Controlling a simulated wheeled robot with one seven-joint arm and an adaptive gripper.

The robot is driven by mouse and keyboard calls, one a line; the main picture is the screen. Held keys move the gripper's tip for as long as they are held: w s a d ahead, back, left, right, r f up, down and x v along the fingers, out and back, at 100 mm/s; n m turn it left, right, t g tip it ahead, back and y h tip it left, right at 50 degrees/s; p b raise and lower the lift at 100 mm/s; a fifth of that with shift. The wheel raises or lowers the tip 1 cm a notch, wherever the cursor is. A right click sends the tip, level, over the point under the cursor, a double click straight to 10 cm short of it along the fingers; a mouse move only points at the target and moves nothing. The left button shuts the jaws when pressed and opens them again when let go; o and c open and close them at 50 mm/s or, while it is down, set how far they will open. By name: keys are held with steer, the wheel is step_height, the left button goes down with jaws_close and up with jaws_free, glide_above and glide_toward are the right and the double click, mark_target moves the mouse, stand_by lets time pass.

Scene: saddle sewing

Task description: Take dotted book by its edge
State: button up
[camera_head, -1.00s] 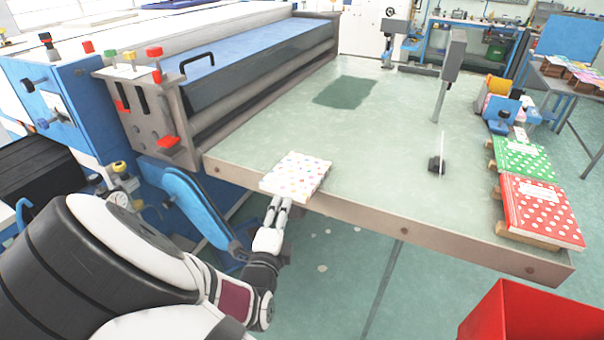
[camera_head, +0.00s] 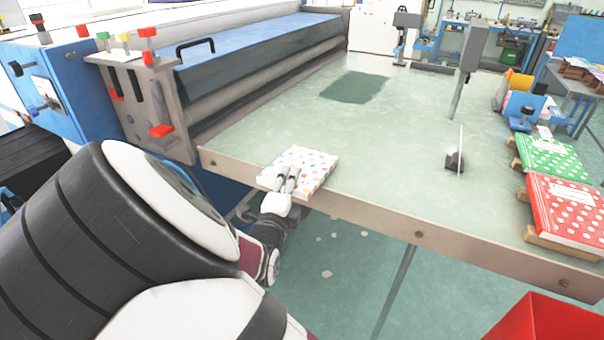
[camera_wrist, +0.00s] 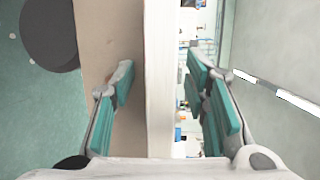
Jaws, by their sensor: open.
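The dotted book (camera_head: 318,168), white with coloured dots, lies flat at the front edge of the green-topped table (camera_head: 390,150), its near side overhanging a little. My gripper (camera_head: 286,180) is at the book's near edge, with its fingers showing over the cover in the head view. In the wrist view the book's pale edge (camera_wrist: 161,90) runs upright between the two spread teal fingers (camera_wrist: 163,88). The gap on each side shows the fingers apart from it. The lower finger is hidden in the head view.
The machine's roller frame (camera_head: 150,100) stands at the left of the table. A green dotted book (camera_head: 555,160) and a red dotted book (camera_head: 565,205) lie at the right. A red bin (camera_head: 545,322) is at the lower right. The table's middle is mostly clear.

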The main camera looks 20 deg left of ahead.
steer(key=shift+w+a, duration=0.1)
steer(key=shift+w, duration=0.4)
jaws_close()
steer(key=shift+r, duration=0.2)
